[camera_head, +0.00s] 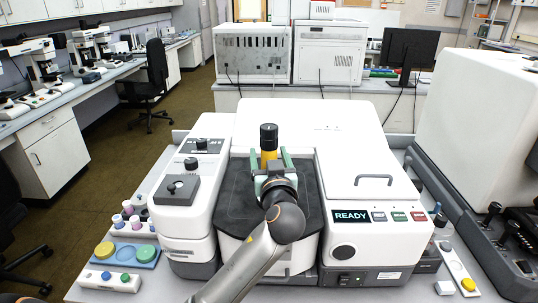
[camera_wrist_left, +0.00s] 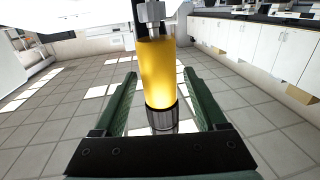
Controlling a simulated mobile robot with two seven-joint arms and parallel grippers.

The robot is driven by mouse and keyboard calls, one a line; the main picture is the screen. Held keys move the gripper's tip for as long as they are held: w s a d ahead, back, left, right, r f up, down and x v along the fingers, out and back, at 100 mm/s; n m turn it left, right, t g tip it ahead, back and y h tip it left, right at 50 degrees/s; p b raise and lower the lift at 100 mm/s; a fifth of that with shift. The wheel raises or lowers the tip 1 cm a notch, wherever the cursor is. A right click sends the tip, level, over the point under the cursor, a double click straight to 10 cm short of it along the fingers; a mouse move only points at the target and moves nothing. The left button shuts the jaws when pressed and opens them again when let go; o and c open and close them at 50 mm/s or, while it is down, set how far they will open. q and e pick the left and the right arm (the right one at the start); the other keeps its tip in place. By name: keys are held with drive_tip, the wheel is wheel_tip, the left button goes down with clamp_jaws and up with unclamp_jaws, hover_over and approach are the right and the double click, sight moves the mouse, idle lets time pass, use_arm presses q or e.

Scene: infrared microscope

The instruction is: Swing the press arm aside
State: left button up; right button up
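The part of the press arm (camera_head: 269,155) that I can see is an upright yellow post with a black knob (camera_head: 268,135) on top. It rises at the back of the dark central bay of the white microscope. In the left wrist view the yellow post (camera_wrist_left: 158,75) stands between the green fingers of my left gripper (camera_wrist_left: 160,72), with a gap on each side. In the head view my left gripper (camera_head: 271,158) is open around the post, and its wrist hides the post's lower part and whatever is below it. My right gripper is not in view.
The microscope's white housings flank the bay (camera_head: 235,190), with a READY display (camera_head: 351,216) at right. A large white unit (camera_head: 475,115) stands at right.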

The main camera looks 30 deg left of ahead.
use_arm(q)
drive_tip(key=shift+a, duration=0.1)
clamp_jaws()
idle(0.3)
